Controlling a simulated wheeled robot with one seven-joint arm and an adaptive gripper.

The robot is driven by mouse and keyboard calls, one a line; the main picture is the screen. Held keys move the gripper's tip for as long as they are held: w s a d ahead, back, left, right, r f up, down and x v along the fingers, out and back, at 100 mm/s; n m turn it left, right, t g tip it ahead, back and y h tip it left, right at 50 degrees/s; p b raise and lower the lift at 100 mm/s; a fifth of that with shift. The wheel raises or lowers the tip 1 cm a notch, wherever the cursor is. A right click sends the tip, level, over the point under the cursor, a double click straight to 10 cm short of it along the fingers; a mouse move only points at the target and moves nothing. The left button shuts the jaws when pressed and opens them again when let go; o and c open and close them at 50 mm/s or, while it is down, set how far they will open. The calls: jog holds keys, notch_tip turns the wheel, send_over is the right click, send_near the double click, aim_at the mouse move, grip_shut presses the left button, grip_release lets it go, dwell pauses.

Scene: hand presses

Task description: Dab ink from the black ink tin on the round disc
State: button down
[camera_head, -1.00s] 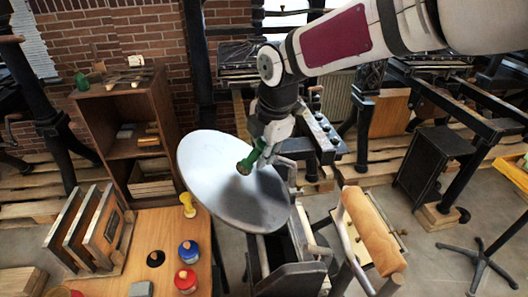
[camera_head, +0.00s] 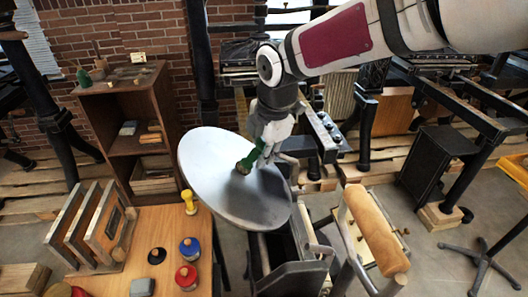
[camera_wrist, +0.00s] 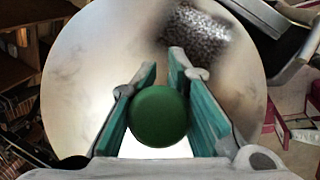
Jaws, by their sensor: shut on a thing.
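My gripper (camera_head: 256,158) is shut on a green dabber (camera_head: 249,158) over the round disc (camera_head: 222,199). The black ink tin (camera_head: 157,256) stands on the wooden table at lower left.
A press roller (camera_head: 376,230) is right of the disc. A brown shelf (camera_head: 117,112) stands behind.

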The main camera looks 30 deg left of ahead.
dwell(0.3)
jog(key=shift+w+d+r, duration=0.4)
jog(key=shift+d+r, duration=0.05)
jog(key=shift+r, duration=0.35)
jog(key=shift+w+d+r, duration=0.35)
jog(key=shift+d+r, duration=0.1)
jog(key=shift+r, duration=0.35)
jog(key=shift+w+d+r, duration=0.4)
jog(key=shift+d+r, duration=0.05)
jog(key=shift+r, duration=0.35)
jog(key=s+d+f+p, duration=0.2)
jog(key=d+f+p, duration=0.1)
jog(key=d, duration=0.6)
notch_tip(320, 180, down, 5)
jog(key=s+a, duration=0.1)
jog(key=a, duration=0.1)
jog(key=shift+s+a+f, duration=0.15)
jog(key=shift+s+a, duration=0.05)
jog(key=shift+s, duration=0.05)
jog(key=shift+s+a+f, duration=0.25)
jog(key=shift+s+f, duration=0.05)
jog(key=shift+f, duration=0.15)
dwell(0.7)
notch_tip(320, 180, up, 5)
jog(key=w+d, duration=0.2)
jog(key=shift+w+d, duration=0.2)
jog(key=shift+d, duration=0.15)
